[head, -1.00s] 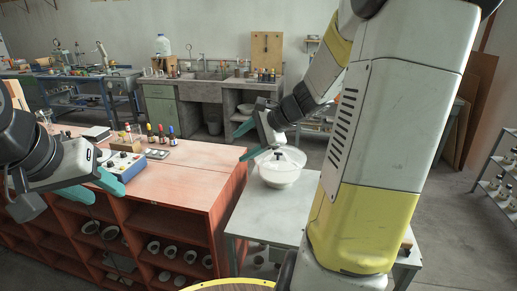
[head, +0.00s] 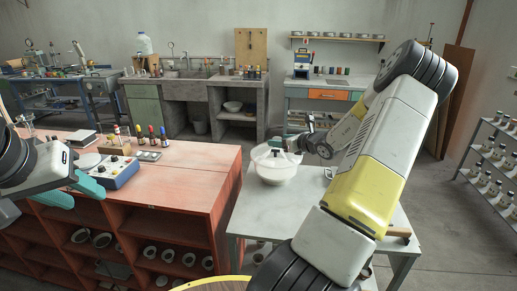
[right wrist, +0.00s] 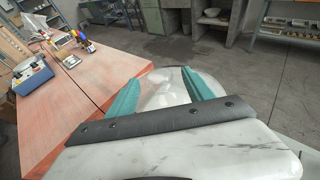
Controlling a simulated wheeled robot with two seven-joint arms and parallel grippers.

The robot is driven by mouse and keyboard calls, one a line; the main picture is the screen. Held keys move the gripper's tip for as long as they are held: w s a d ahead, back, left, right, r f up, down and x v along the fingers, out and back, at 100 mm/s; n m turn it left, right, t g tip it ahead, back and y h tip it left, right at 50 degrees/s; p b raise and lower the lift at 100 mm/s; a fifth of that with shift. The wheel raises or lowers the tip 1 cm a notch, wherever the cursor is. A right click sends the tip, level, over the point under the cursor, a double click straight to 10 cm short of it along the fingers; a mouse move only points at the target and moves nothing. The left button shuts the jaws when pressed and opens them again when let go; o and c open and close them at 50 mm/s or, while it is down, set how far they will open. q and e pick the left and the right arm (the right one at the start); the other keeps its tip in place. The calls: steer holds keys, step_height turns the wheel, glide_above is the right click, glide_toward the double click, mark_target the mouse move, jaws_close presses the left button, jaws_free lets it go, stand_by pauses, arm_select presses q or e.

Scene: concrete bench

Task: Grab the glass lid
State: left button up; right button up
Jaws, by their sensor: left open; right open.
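The glass lid (head: 263,155) is a clear, shallow dome on a white bowl (head: 277,175) on the pale table. My right gripper (head: 283,143) is at the top of the lid, its jaws open; contact is unclear in the head view. In the right wrist view the clear lid (right wrist: 168,92) shows between and beyond the spread teal fingers (right wrist: 163,92), and the gripper's dark body hides its near part. My left gripper (head: 87,188) is open and empty at the left, by the red bench's front edge.
The pale marble table (head: 325,195) has free room right of the bowl. The red bench (head: 195,170) adjoins its left side and carries a blue control box (head: 117,172) and several small bottles. A shelf rack (head: 495,165) stands far right.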

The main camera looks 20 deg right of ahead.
steer(key=shift+x, duration=1.15)
jaws_close()
steer(key=shift+r, duration=0.1)
stand_by(0.4)
